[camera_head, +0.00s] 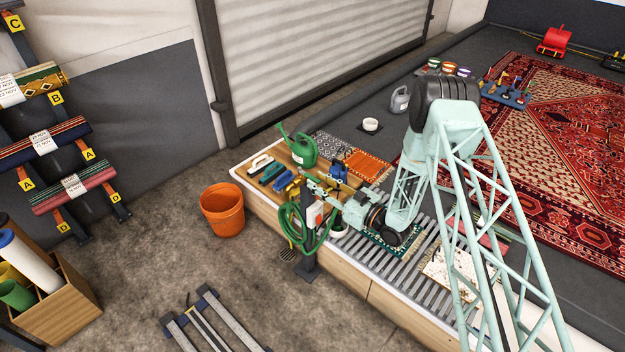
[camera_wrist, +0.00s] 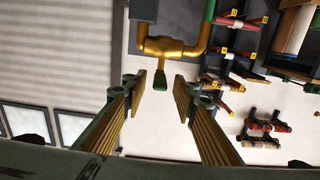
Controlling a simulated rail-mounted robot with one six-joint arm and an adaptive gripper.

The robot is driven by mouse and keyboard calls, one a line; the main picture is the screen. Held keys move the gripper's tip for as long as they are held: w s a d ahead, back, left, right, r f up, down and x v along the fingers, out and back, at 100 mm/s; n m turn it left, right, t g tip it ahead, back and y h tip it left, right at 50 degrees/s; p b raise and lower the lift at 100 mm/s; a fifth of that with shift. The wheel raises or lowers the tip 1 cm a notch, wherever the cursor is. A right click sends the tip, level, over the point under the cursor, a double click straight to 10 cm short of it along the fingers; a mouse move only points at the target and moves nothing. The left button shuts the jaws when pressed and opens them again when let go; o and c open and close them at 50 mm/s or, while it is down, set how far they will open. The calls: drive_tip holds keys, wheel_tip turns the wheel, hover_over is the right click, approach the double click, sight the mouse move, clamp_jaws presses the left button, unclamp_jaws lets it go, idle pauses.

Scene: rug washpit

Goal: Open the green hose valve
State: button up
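In the wrist view a brass valve (camera_wrist: 168,48) sits on a bent pipe at the top. Its small green handle (camera_wrist: 160,82) points down the picture. My gripper (camera_wrist: 160,88) is open. Its two fingers stand left and right of the handle, with a gap on each side, and I see no contact. How far the fingertips reach along the handle is hard to tell. In the head view the coiled green hose (camera_head: 291,231) hangs on a dark post, and my gripper (camera_head: 312,184) is just above the post.
A green watering can (camera_head: 303,149) and several brushes stand on the bench behind the post. An orange bucket (camera_head: 222,212) stands on the floor to the left. A slatted grate (camera_head: 407,274) carries small rug pieces. The floor in front of the post is mostly clear.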

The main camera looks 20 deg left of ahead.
sight(309, 175)
drive_tip(key=shift+x, duration=1.5)
drive_tip(key=shift+c, duration=0.6)
clamp_jaws()
